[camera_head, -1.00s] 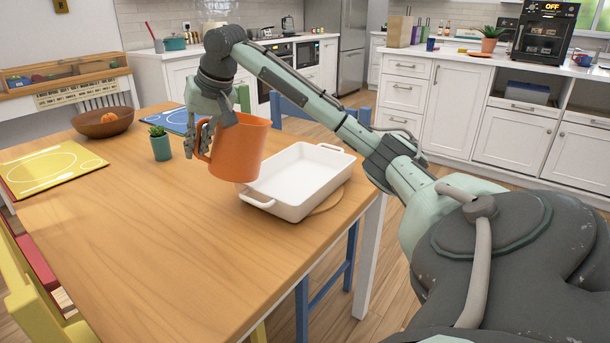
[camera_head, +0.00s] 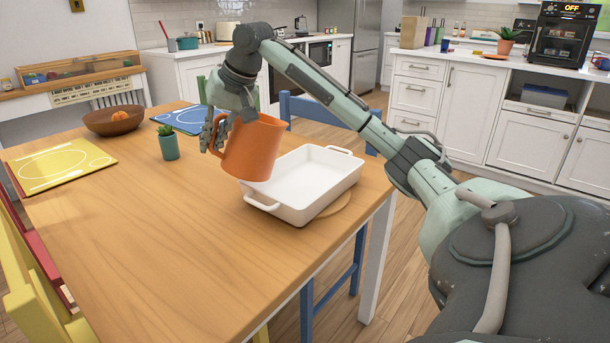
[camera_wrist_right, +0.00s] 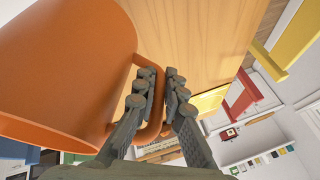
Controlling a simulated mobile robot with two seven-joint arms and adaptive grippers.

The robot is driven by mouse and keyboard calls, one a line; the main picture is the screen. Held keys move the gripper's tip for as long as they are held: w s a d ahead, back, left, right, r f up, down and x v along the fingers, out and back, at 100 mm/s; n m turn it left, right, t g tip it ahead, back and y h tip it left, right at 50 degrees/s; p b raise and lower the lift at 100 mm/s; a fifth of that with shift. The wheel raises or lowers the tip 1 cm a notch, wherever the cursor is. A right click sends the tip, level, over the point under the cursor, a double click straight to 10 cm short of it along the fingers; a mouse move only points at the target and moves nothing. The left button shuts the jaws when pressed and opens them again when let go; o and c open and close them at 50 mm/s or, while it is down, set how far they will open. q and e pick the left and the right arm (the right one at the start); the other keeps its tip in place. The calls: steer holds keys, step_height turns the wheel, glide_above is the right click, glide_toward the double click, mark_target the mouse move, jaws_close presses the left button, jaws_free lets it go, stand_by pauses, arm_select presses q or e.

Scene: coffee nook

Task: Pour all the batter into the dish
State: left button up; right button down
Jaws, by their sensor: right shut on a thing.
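An orange pitcher (camera_head: 252,148) hangs above the wooden table, tilted to the right, its rim beside and slightly over the left end of the white dish. My right gripper (camera_head: 216,133) is shut on its handle, and the handle sits between the fingers in the right wrist view (camera_wrist_right: 160,100). The part of the dish inside that I can see looks empty. I cannot see into the pitcher, and no batter shows. My left gripper is not in view.
A small potted plant (camera_head: 169,145) stands left of the pitcher. A yellow placemat (camera_head: 60,168), a blue placemat (camera_head: 183,120) and a wooden bowl (camera_head: 113,121) lie further left and back. The table's front (camera_head: 180,240) is clear. Chairs stand around the table.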

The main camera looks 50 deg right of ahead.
steer(key=shift+s+d+r, duration=0.1)
steer(key=shift+s+d, duration=0.2)
steer(key=shift+d, duration=0.3)
steer(key=shift+s+d, duration=0.3)
steer(key=shift+d, duration=0.3)
steer(key=shift+a, duration=0.1)
